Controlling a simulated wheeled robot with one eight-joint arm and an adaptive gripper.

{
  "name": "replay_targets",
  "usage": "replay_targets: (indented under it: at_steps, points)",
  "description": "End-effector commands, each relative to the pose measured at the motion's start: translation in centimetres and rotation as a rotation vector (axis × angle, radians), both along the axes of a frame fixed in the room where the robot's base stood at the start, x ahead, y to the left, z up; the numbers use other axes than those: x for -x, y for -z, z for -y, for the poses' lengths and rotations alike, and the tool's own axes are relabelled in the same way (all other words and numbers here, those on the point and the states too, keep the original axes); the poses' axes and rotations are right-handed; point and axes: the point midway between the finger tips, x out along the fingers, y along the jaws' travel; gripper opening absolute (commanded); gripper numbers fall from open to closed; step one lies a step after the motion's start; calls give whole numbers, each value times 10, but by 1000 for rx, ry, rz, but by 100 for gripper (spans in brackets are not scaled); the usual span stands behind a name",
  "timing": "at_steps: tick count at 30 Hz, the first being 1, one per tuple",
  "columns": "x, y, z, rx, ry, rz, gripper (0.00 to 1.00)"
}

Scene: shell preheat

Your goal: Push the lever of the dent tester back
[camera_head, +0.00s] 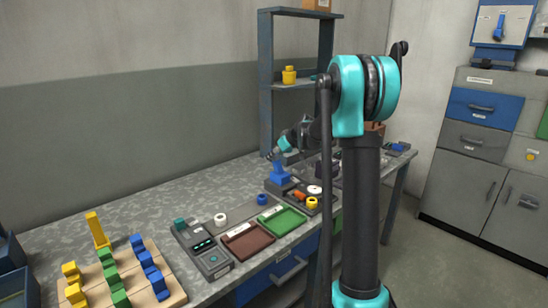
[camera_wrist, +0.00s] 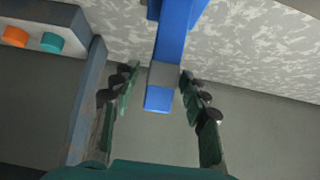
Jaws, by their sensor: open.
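A blue upright device on a dark base (camera_head: 279,173), which looks like the dent tester, stands on the bench near its back. My gripper (camera_head: 277,155) is at its top, coming in from the right and above. In the wrist view my gripper (camera_wrist: 160,76) is open, with one green finger on each side of a blue bar with a grey block (camera_wrist: 161,100), apparently the lever. A gap shows on both sides of the bar, so the fingers do not visibly grip it. The arm partly hides the area right of the device.
A red-brown tray (camera_head: 247,243), a green tray (camera_head: 282,221) and a grey device with a small display (camera_head: 202,247) lie in front. Blue, white and yellow rings lie around. A blue-grey shelf (camera_head: 265,90) stands behind. Orange and teal round pieces (camera_wrist: 51,43) show beside the left finger.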

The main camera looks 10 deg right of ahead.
Motion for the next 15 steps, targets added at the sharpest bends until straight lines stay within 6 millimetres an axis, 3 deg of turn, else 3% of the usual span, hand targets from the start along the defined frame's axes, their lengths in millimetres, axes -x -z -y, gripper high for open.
replay_targets:
  at_steps: [15]
  points:
    - [53,-65,39,0,1,0,45]
